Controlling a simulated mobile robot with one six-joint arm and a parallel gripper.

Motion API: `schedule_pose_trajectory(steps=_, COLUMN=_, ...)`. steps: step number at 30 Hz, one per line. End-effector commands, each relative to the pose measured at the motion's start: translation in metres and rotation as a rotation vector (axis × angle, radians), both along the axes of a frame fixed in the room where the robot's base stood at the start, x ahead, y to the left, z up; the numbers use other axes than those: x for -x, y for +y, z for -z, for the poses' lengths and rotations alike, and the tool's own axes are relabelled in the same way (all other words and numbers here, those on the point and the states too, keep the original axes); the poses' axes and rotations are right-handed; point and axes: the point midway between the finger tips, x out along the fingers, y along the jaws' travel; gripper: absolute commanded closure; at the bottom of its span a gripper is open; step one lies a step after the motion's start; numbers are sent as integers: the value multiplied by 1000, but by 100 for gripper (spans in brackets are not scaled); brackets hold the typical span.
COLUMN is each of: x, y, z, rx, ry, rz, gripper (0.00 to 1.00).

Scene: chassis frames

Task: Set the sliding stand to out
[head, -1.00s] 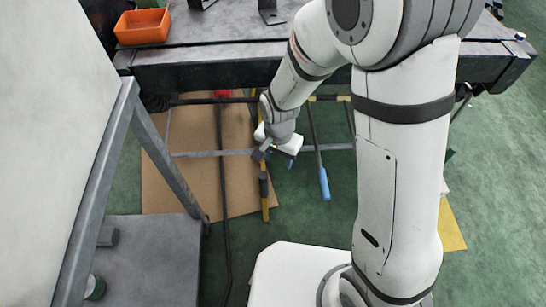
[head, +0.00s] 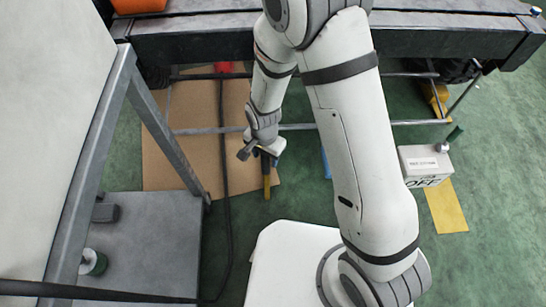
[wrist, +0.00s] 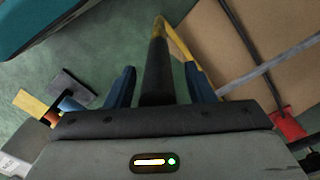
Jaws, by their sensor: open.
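My gripper (head: 262,156) is low in front of the dark bench, with its jaws spread; in the wrist view its two blue fingers (wrist: 160,70) stand either side of a dark round bar (wrist: 155,62). The bar carries on into a yellow part (wrist: 176,40). In the head view a yellow-and-black bar (head: 266,186) shows just below my gripper, partly hidden by it. Whether the fingers touch the bar cannot be told. No part is marked as the sliding stand, so I cannot tell for sure which thing it is.
A dark bench (head: 190,45) crosses the back, with rails under it. A cardboard sheet (head: 185,160) lies on the green floor. A grey frame and shelf (head: 150,250) stand at left. A white box (head: 424,166) with lettering and a yellow sheet (head: 446,207) are at right.

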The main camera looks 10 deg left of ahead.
Motion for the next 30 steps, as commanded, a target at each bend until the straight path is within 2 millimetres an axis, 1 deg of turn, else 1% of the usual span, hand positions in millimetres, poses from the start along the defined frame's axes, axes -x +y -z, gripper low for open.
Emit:
schedule_pose_trajectory(steps=5, x=0, y=0, z=0, rx=0, ry=0, rz=-1, gripper=51)
schedule_pose_trajectory(steps=23, x=0, y=2, z=-1, rx=-2, ry=-2, rz=-2, gripper=100)
schedule_pose_trajectory(steps=30, x=-1, y=2, z=-1, rx=-3, ry=-3, rz=-3, gripper=100)
